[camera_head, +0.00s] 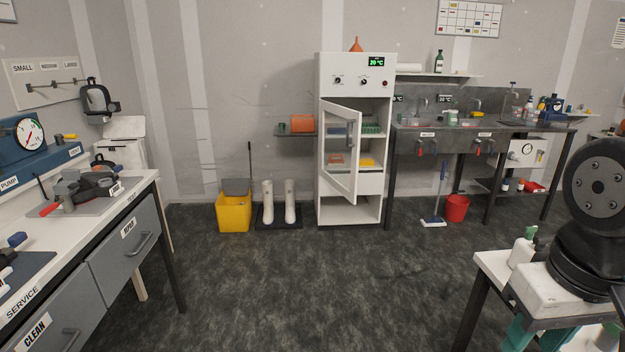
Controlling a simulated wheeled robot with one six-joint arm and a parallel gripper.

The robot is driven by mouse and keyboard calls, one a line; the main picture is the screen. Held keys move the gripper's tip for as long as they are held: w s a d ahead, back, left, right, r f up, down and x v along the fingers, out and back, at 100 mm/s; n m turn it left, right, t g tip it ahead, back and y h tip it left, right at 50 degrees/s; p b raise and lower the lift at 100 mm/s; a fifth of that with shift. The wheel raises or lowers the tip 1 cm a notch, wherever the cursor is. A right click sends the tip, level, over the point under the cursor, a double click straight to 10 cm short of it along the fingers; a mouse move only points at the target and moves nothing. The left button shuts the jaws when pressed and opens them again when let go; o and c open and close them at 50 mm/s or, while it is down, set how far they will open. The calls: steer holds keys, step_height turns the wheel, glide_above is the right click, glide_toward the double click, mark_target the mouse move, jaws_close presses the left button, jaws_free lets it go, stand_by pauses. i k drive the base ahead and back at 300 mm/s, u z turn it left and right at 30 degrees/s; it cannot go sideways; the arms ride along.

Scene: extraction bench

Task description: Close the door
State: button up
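The white incubator cabinet (355,68) stands against the back wall with a green "20 °C" display. Its white framed glass door (339,150) is open, swung out toward the room from its left side. A dark upright handle (350,136) is on the door's right, free edge. Through the opening and the glass, shelves with a green rack (371,128) and a yellow tray (367,162) show. My gripper is not in view; dark round joints at the right edge look like my arm.
Dark floor between me and the cabinet is clear. A yellow bucket (234,218) and white boots (290,202) stand left of the cabinet. A sink bench (440,142), red bucket (457,208) and broom (433,221) are right. A drawer bench (125,235) is at near left.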

mark_target(354, 116)
steer(key=i, duration=2.35)
steer(key=z, duration=0.25)
steer(key=i, duration=1.1)
steer(key=u, duration=0.35)
